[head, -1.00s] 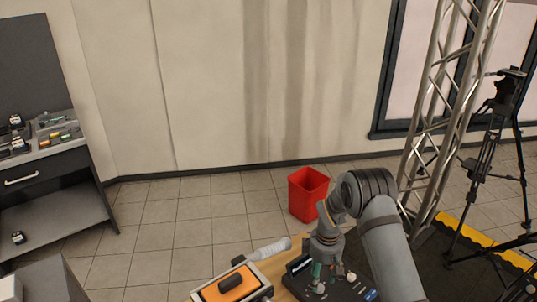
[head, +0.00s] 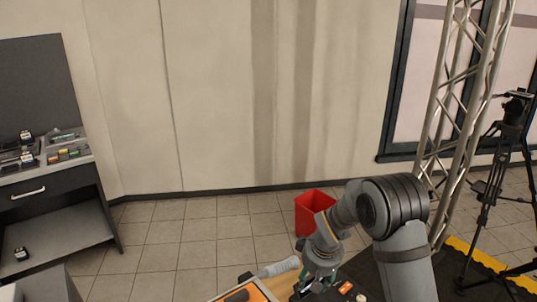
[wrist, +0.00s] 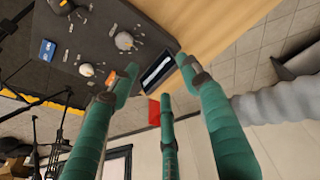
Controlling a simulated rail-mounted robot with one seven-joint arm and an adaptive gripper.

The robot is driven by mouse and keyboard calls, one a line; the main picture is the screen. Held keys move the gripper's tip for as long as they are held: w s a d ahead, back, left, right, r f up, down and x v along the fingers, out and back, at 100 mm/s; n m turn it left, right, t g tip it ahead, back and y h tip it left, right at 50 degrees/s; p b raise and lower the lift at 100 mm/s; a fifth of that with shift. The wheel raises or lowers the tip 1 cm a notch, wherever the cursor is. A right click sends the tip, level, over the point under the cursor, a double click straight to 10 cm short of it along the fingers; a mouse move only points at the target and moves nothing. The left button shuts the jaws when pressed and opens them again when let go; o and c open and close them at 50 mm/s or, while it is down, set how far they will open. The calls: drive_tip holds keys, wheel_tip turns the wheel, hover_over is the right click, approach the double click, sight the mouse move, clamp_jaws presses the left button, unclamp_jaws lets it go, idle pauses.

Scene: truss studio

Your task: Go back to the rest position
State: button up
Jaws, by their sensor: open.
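My gripper (head: 318,280) is low in the head view, above the front edge of the wooden table. Its green fingers are spread in the wrist view (wrist: 160,82), with nothing held between them. A dark device with knobs, a blue label and small switches (wrist: 95,50) lies beyond the fingertips in the wrist view. Its screen (wrist: 157,72) shows between the fingers. In the head view only a small part of the device (head: 346,288) shows beside my gripper. My arm is bent, with its elbow high on the right.
An orange-topped case (head: 250,293) and a grey cylindrical handle (head: 279,267) lie left of my gripper. A red bin (head: 306,204) stands on the floor behind. A truss (head: 462,110) and a tripod (head: 500,160) stand right. A dark workbench (head: 60,185) stands left.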

drive_tip(key=s+d+f+n+t+b, duration=0.1)
drive_tip(key=s+d+f+b, duration=0.1)
drive_tip(key=s+f+b, duration=0.4)
drive_tip(key=s+b, duration=0.3)
drive_tip(key=b, duration=0.3)
drive_tip(key=shift+d+f+y+b, duration=0.3)
drive_tip(key=shift+f+y+b, duration=0.05)
drive_tip(key=shift+y+b, duration=0.05)
